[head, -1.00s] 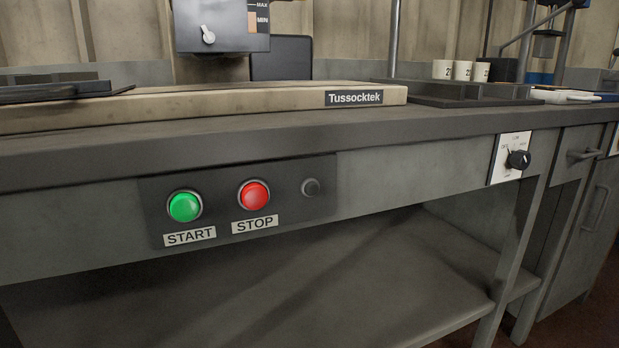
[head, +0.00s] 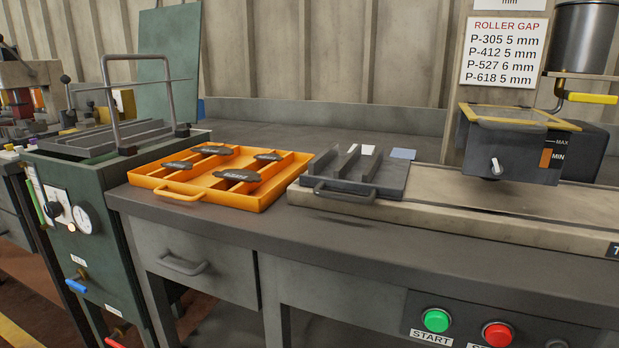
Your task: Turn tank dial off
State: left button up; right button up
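The green tank (head: 125,235) stands at the left, beside the bench. A dark dial knob (head: 53,209) sits on a white plate on its front face. The plate's markings are too small to read, so the dial's setting cannot be told. A round white gauge (head: 86,220) is right of the knob. A metal frame handle (head: 140,92) stands over the dark bars in the tank's open top. Neither of my grippers is in view.
A box with MAX and MIN marks (head: 515,155) is at right. Green START (head: 436,320) and red STOP (head: 498,334) buttons are below. A blue-handled valve (head: 77,286) protrudes from the tank.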

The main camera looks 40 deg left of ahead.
aim_at(53, 210)
jog(key=u, duration=2.65)
